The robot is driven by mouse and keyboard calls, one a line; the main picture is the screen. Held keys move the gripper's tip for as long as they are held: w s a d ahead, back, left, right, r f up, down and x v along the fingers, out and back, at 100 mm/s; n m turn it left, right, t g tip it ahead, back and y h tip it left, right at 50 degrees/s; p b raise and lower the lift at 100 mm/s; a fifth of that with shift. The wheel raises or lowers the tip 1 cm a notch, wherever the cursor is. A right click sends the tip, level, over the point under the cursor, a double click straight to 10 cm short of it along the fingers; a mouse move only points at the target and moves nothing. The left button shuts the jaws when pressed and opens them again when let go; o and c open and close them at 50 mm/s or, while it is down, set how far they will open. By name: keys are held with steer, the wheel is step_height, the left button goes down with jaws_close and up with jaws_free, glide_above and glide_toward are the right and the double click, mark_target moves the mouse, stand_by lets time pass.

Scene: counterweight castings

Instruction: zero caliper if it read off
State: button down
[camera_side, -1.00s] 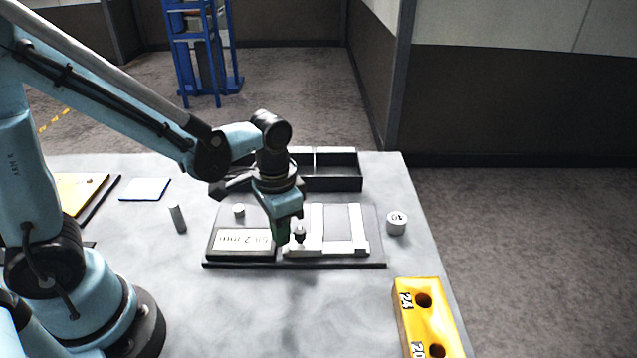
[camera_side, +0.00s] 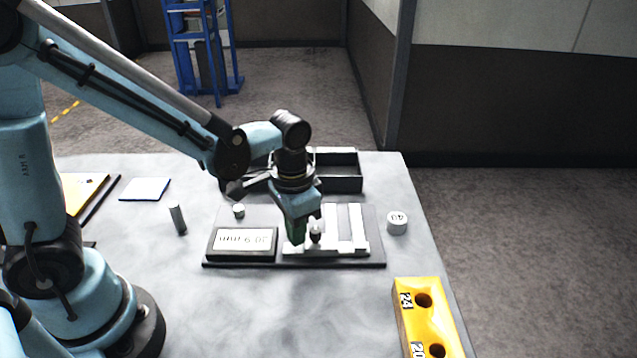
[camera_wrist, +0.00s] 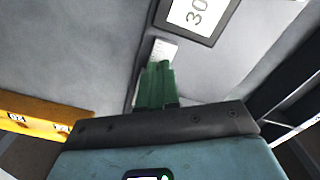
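The caliper stands on a dark base plate (camera_side: 330,264). Its display (camera_side: 243,241) reads upside down in the side view, apparently 30.9 mm; "30" shows on the display in the wrist view (camera_wrist: 196,12). White jaws (camera_side: 357,225) stand at the right, with a narrow gap between them. A dark-topped knob (camera_side: 315,234) sits on the sliding part. A small pale round button (camera_side: 239,211) is behind the display. My gripper (camera_side: 297,236) is low, just left of the knob and seemingly against it. Its green fingers (camera_wrist: 158,85) are together in the wrist view, with nothing visible between them.
A white cylinder marked 40 (camera_side: 396,222) stands right of the plate. A yellow block with holes (camera_side: 425,310) is at the front right. A dark tray (camera_side: 338,183) lies behind. The table's front middle is clear.

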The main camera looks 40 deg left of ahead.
steer(key=shift+w+d+f, duration=0.1)
steer(key=shift+w+d, duration=0.95)
stand_by(1.3)
steer(key=shift+r, duration=3.55)
